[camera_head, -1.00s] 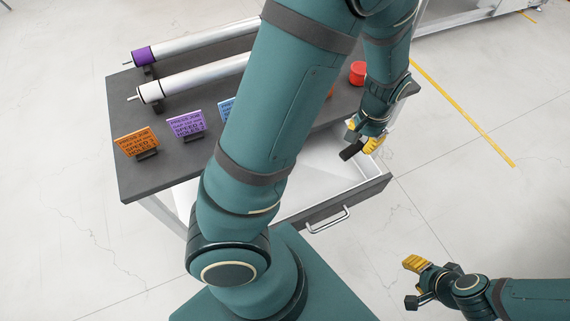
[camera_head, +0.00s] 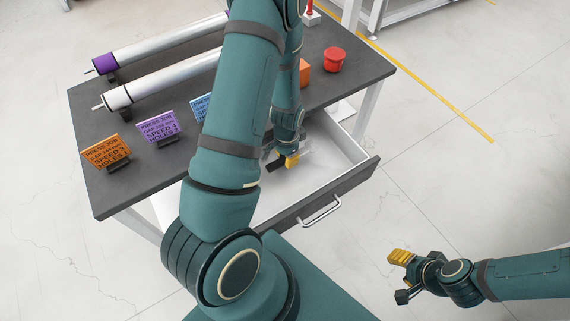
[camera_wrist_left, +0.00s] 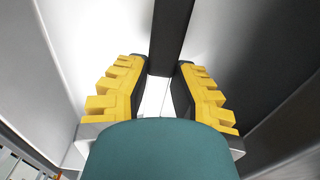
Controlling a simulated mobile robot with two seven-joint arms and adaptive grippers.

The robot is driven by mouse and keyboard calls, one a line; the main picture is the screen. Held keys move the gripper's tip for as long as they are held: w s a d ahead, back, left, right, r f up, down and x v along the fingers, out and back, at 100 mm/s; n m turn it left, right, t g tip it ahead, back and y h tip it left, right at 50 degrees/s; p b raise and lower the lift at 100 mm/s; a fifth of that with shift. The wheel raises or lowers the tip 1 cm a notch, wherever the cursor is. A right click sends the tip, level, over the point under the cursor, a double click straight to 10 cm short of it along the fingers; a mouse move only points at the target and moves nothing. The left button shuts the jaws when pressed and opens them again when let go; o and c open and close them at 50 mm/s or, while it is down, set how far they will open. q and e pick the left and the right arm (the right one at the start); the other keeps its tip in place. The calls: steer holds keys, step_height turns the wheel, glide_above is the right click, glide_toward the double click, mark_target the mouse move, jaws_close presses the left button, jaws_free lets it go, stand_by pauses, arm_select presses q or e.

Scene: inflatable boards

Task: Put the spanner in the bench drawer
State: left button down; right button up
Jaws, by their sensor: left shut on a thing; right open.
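The bench drawer (camera_head: 335,192) is pulled open under the dark bench top, with its white inside showing. My left gripper (camera_head: 282,162) is within the drawer's outline, towards its back and low down. In the left wrist view the left gripper (camera_wrist_left: 160,92) has yellow fingers with dark pads, shut on a dark straight bar (camera_wrist_left: 170,38), which looks like the spanner. Grey drawer walls (camera_wrist_left: 60,50) stand on both sides. The spanner's ends are not clear. My right gripper (camera_head: 400,277) is open and empty, over the floor at the lower right.
The bench top (camera_head: 125,188) carries two rollers (camera_head: 165,78), several standing sign plates including an orange one (camera_head: 108,150), an orange block (camera_head: 304,72) and a red round thing (camera_head: 334,59). My left arm hides the middle of the bench. The floor at right is clear.

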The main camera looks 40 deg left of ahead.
mark_target(286, 168)
arm_select(q)
steer(key=shift+f+b, duration=0.5)
steer(key=shift+f, duration=1.65)
steer(key=shift+f, duration=0.1)
steer(key=c, duration=0.9)
jaws_free()
steer(key=shift+r, duration=0.45)
step_height(286, 168, up, 10)
steer(key=p, duration=0.3)
steer(key=shift+r, duration=0.7)
